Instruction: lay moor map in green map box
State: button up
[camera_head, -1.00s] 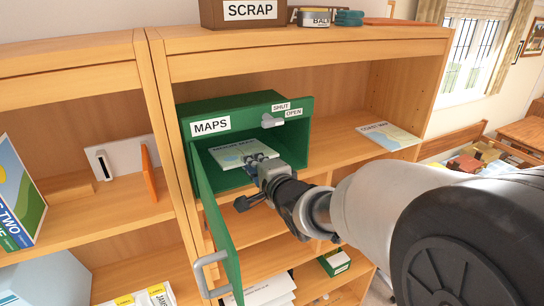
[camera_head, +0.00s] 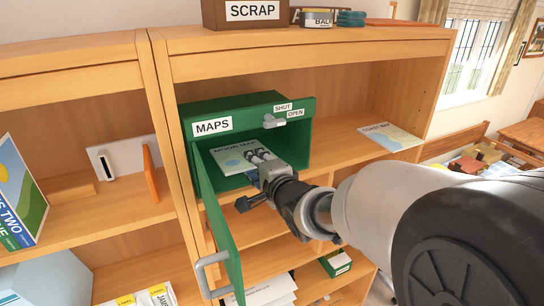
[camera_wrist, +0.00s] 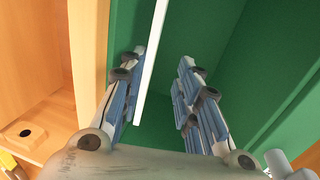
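The moor map (camera_head: 228,160), a pale sheet with printed lettering, is inside the open green map box (camera_head: 185,125) labelled MAPS. My gripper (camera_head: 258,154) reaches in through the box's open front, with its fingers over the map's right part. In the wrist view, the fingers (camera_wrist: 163,60) are spread apart. The map shows there as a thin white edge (camera_wrist: 151,60) between them, close to the left finger and clear of the right one. Whether it touches the left finger or lies fully on the box floor, I cannot tell.
The box door (camera_head: 222,225) hangs open to the front left with a grey handle. A grey latch (camera_head: 272,121) sits on the SHUT/OPEN plate. A coast map (camera_head: 390,136) lies on the shelf to the right. Shelf uprights and lower shelves surround the box.

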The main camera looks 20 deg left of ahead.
jog(key=shift+o, duration=0.4)
jog(key=shift+r, duration=0.1)
jog(key=shift+r+p, duration=0.1)
jog(key=shift+p, duration=0.5)
jog(key=shift+r+p, duration=0.1)
jog(key=shift+p, duration=0.6)
jog(key=shift+g+h+p, duration=0.4)
jog(key=shift+p, duration=0.25)
jog(key=shift+r+g, duration=0.2)
jog(key=shift+g, duration=0.1)
jog(key=shift+s+f+g+h, duration=0.1)
jog(key=shift+g+h, duration=0.2)
jog(key=shift+h, duration=0.1)
jog(key=shift+d+h, duration=0.15)
jog(key=shift+h, duration=0.15)
